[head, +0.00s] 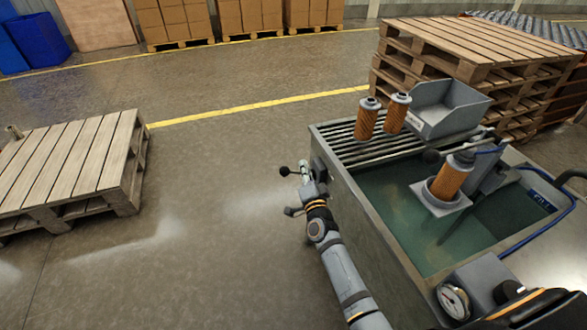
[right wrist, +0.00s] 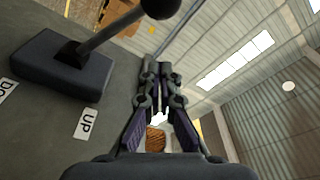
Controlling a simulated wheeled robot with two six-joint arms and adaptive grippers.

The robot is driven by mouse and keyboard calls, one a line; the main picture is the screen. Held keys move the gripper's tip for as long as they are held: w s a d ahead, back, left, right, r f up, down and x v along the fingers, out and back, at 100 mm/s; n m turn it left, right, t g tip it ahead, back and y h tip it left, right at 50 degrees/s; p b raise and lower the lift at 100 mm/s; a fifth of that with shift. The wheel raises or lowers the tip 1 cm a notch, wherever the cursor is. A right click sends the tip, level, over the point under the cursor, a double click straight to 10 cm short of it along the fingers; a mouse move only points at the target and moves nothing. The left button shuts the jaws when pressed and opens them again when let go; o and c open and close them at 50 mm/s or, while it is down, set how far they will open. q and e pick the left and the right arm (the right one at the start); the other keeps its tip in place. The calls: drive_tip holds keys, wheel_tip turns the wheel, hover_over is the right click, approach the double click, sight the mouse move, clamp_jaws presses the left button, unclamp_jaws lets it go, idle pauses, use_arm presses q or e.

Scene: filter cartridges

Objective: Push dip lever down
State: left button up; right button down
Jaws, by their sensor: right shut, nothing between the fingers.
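The dip lever (head: 285,171) is a rod with a black ball knob. It sticks out from the tank's left outer side in the head view. In the right wrist view the lever rod (right wrist: 112,34) rises from a dark base block (right wrist: 62,65), with labels "UP" (right wrist: 86,123) and a partly cut-off "DO" (right wrist: 7,89) beside it. My right gripper (head: 304,168) is at the lever, beside the tank wall. Its fingers (right wrist: 158,68) are shut and empty, pointing past the rod; whether they touch it I cannot tell. My left gripper is not in view.
The tank (head: 345,198) holds greenish liquid and a cartridge (head: 449,178) in a holder. Two cartridges (head: 367,120) stand near a grey bin (head: 447,105) on the rack. Pallets stand at left (head: 75,165) and back right (head: 480,40). The floor left of the lever is clear.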

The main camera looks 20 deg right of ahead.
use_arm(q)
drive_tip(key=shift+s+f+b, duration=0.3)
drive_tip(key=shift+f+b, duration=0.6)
use_arm(e)
drive_tip(key=shift+w+a+f, duration=0.5)
drive_tip(key=shift+a, duration=0.25)
drive_tip(key=shift+w+a+f, duration=0.5)
drive_tip(key=shift+a, duration=0.25)
